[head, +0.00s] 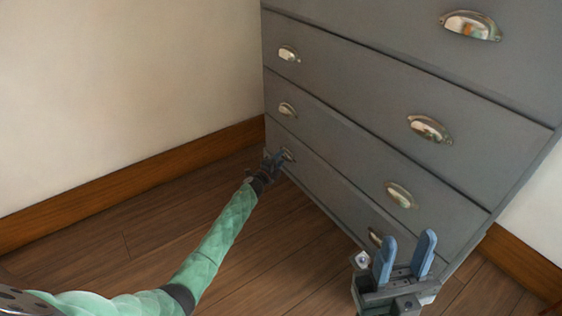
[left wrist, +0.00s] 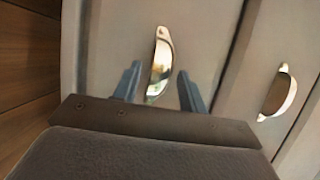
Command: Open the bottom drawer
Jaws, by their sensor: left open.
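The bottom drawer (head: 330,188) is the lowest front of a grey dresser, and it looks closed. Its left cup handle (head: 288,154) is metal and partly behind my left gripper (head: 273,160). In the left wrist view, this handle (left wrist: 160,62) lies between the two blue fingers of my left gripper (left wrist: 155,88), which is open; I cannot tell whether they touch it. The right handle of the bottom drawer (head: 376,237) is partly hidden by my right gripper (head: 406,248). My right gripper is open and empty, in front of the dresser's lower right.
Higher drawers carry more cup handles, such as one on the drawer above (head: 400,195). A cream wall (head: 130,90) with a wooden baseboard (head: 130,183) stands at the left. The wooden floor (head: 130,245) in front of the dresser is clear.

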